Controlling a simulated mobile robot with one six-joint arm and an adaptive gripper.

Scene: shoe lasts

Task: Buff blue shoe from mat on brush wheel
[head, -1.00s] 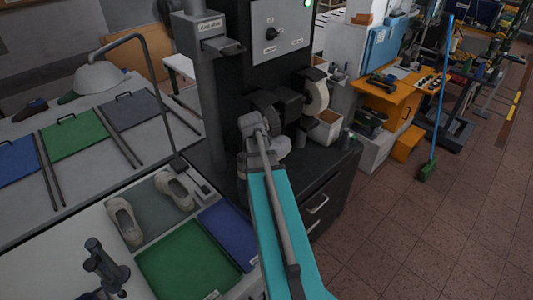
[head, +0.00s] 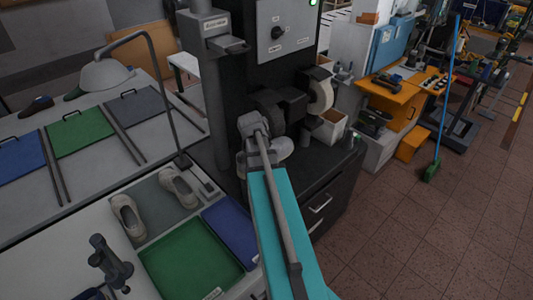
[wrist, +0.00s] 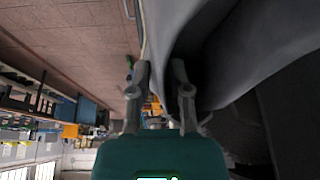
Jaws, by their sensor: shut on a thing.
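My gripper (wrist: 160,68) is shut on a pale grey-white shoe (wrist: 230,45), which fills the upper right of the wrist view; no blue shows on it. In the head view my arm hides the fingers, and a pale rounded end of the shoe (head: 283,148) shows beyond the arm. The dark brush wheel (head: 268,108) on the black machine is just beyond and above my wrist, with a pale wheel (head: 320,96) to its right. I cannot tell whether the shoe touches a wheel. A blue mat (head: 232,232) on the bench at left is empty.
Two off-white shoes (head: 127,216) lie on a grey mat (head: 155,203), beside an empty green tray (head: 190,262). The machine's column (head: 205,80) and the bent lamp (head: 105,73) stand to the left.

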